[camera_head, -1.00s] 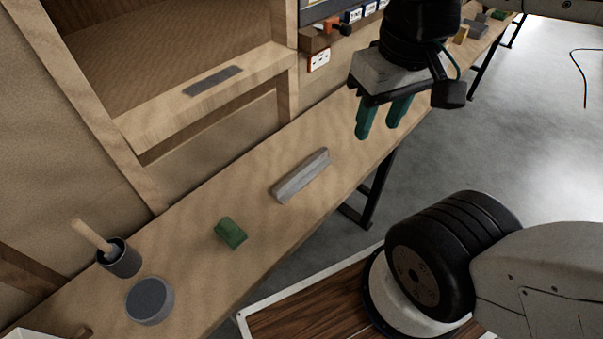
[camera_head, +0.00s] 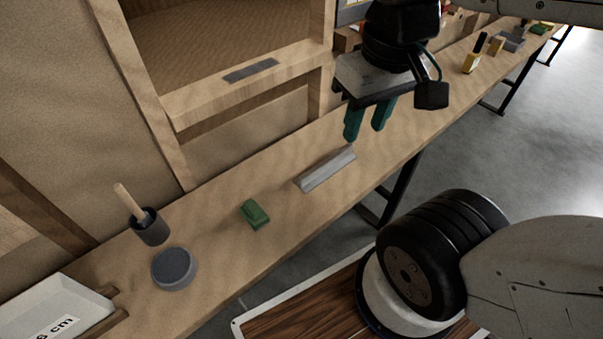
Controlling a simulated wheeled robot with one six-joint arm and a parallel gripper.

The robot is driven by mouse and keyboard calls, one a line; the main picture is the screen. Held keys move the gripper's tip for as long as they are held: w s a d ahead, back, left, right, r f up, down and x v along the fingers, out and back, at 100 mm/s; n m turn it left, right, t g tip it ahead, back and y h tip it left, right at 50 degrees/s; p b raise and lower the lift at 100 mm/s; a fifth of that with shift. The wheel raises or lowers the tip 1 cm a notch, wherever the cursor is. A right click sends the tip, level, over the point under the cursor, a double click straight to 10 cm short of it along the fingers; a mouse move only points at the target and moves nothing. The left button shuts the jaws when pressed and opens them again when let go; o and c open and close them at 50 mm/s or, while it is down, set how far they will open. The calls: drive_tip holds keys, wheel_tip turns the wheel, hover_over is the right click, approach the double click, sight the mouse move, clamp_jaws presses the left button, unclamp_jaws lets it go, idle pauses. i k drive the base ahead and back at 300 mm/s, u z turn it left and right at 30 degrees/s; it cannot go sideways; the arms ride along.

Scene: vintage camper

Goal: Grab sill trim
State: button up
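A light grey bar (camera_head: 327,168), which looks like a length of trim, lies on the wooden bench (camera_head: 215,215). A flat dark grey strip (camera_head: 250,70) lies on the wooden sill (camera_head: 200,101) of the opening in the wall. I cannot tell for certain which is named sill trim. My gripper (camera_head: 366,131) has two green fingers pointing down, spread apart with nothing between them. It appears above the bench, just beyond the far end of the bar in the picture, apart from it.
On the bench stand a green block (camera_head: 254,214), a round grey-topped disc (camera_head: 174,268), a dark cup with a wooden handle (camera_head: 150,227) and a labelled white tray (camera_head: 55,306). Yellow and dark items (camera_head: 474,54) stand farther along. Bench around the bar is clear.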

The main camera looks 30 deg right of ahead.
sight(307, 182)
drive_tip(key=u, duration=2.95)
drive_tip(key=k, duration=2.35)
drive_tip(key=z, duration=2.4)
